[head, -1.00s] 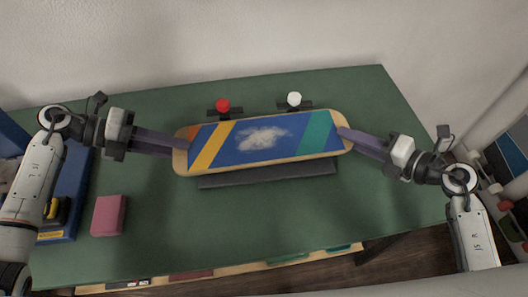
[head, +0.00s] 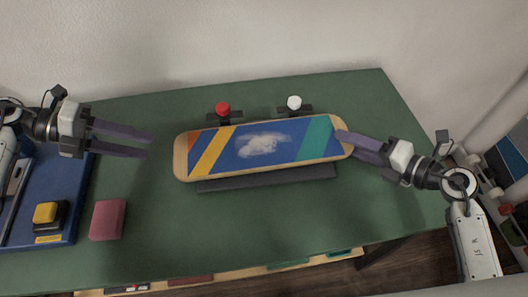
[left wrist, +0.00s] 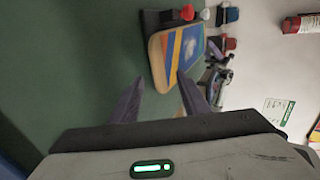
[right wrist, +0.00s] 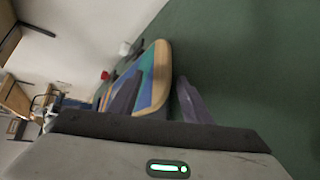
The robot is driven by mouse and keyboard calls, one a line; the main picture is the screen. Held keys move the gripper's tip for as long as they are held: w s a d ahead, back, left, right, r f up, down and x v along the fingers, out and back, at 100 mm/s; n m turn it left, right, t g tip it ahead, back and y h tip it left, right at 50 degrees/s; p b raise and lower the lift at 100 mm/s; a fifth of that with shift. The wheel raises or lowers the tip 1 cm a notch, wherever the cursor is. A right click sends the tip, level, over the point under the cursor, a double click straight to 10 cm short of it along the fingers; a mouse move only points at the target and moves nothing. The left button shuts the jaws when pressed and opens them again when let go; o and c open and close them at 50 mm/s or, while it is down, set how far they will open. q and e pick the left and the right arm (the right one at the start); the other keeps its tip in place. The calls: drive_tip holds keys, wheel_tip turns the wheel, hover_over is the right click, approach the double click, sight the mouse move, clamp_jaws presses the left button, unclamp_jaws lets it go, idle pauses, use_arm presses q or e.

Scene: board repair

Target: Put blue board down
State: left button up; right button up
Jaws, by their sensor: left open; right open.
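The blue board (head: 264,146) has orange, yellow and teal stripes and a pale worn patch. It rests on a dark stand (head: 268,177) on the green table. My left gripper (head: 150,146) is open and empty, apart from the board's left end. The board also shows ahead of the fingers in the left wrist view (left wrist: 184,48). My right gripper (head: 346,143) is open at the board's right end. In the right wrist view one finger overlaps the board (right wrist: 152,80) and the other stands to its right; contact cannot be told.
A red knob (head: 222,108) and a white knob (head: 294,102) stand behind the board. A pink block (head: 108,219) and a blue tray (head: 66,190) with a yellow-and-black item (head: 47,213) are at left. The table front is clear.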

drive_tip(key=shift+s+d+r, duration=0.1)
drive_tip(key=shift+s+d, duration=0.05)
drive_tip(key=shift+d, duration=0.05)
use_arm(q)
drive_tip(key=v, duration=0.3)
drive_tip(key=shift+a+r, duration=0.1)
drive_tip(key=shift+r, duration=0.05)
use_arm(e)
drive_tip(key=v, duration=1.1)
drive_tip(key=shift+s, duration=0.2)
drive_tip(key=shift+d+r, duration=0.1)
drive_tip(key=shift+d, duration=0.05)
